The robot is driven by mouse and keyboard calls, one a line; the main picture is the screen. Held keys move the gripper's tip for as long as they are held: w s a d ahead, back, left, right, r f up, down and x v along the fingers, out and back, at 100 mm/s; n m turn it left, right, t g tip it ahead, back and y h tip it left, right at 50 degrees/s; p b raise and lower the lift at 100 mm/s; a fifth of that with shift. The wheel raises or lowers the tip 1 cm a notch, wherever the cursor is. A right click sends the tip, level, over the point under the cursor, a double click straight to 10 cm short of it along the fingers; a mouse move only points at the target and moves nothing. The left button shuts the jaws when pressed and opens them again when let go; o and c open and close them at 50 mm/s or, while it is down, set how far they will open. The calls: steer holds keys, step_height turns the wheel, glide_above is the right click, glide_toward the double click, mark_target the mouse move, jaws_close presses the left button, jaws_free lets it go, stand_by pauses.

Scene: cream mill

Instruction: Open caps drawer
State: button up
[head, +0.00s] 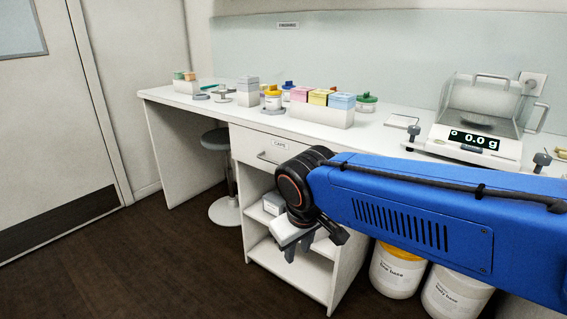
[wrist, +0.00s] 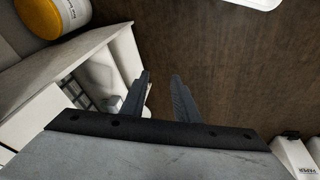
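The caps drawer (head: 254,151) is a white drawer front under the bench top, with a small label reading CAPS and a thin bar handle (head: 267,159). It looks shut, and my arm covers its right end. My gripper (head: 302,247) hangs in front of the open shelves below the drawer, lower than the handle and apart from it. In the wrist view my gripper (wrist: 162,84) shows two dark fingers spread with a gap between them, empty, over the brown floor.
A stool (head: 220,165) stands left of the cabinet. Tubs (head: 397,270) with yellow and white lids stand on the floor below my arm. The bench top holds jars, a box rack (head: 321,115) and a balance (head: 474,143). The floor at left is free.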

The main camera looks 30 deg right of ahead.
steer(key=w+d+g+h, duration=0.2)
steer(key=w+d+h, duration=0.2)
steer(key=w+d, duration=0.15)
steer(key=n+t+h, duration=0.4)
steer(key=h, duration=0.5)
glide_toward(275, 163)
steer(key=x, duration=1)
steer(key=shift+w+d+f, duration=0.1)
steer(key=shift+w+d, duration=0.05)
steer(key=shift+d, duration=0.1)
jaws_close()
